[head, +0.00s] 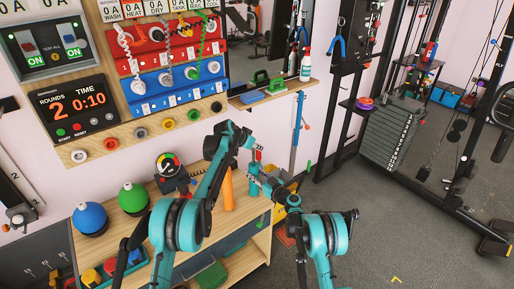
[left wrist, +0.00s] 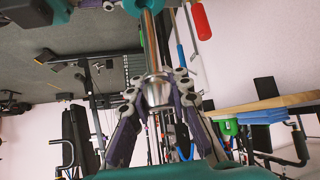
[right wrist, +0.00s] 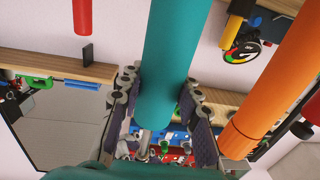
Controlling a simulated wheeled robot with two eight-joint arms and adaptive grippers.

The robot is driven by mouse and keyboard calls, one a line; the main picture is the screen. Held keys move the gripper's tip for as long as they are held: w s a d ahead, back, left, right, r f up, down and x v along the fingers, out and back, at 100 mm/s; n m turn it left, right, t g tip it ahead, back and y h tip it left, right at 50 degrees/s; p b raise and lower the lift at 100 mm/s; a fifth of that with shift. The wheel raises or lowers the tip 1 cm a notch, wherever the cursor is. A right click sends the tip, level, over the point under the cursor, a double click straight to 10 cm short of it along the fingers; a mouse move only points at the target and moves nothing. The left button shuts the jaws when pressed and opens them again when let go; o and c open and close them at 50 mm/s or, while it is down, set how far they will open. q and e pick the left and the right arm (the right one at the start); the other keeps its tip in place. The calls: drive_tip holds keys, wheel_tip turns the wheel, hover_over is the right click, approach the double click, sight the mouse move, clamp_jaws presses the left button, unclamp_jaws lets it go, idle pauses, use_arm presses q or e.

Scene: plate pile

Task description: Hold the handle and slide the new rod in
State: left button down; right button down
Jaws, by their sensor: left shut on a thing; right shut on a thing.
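My left gripper (head: 257,154) is high over the right end of the wooden bench. In the left wrist view its fingers are shut on a silver metal rod (left wrist: 156,92), with a copper-coloured shaft above the bright collar. My right gripper (head: 262,182) is just below. In the right wrist view its fingers close around a thick teal cylinder (right wrist: 172,75), which looks like the handle. A short metal piece (right wrist: 145,142) shows past its lower end. The grippers are close together. I cannot tell whether the rod is inside the handle.
An orange cylinder (head: 227,188) stands upright on the bench (head: 165,212), close to my arms. A gauge (head: 168,165), a green ball (head: 132,198) and a blue ball (head: 90,218) are to its left. A small wall shelf (head: 290,92) is behind. Open floor lies at right.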

sight(254, 157)
use_arm(q)
drive_tip(key=shift+f, duration=3.1)
drive_tip(key=c, duration=1.3)
unclamp_jaws()
drive_tip(key=shift+s, duration=0.1)
drive_tip(key=v, duration=1.1)
drive_tip(key=shift+s+a+r, duration=0.15)
drive_tip(key=shift+a+r, duration=0.1)
drive_tip(key=shift+r, duration=0.05)
use_arm(e)
drive_tip(key=c, duration=1)
unclamp_jaws()
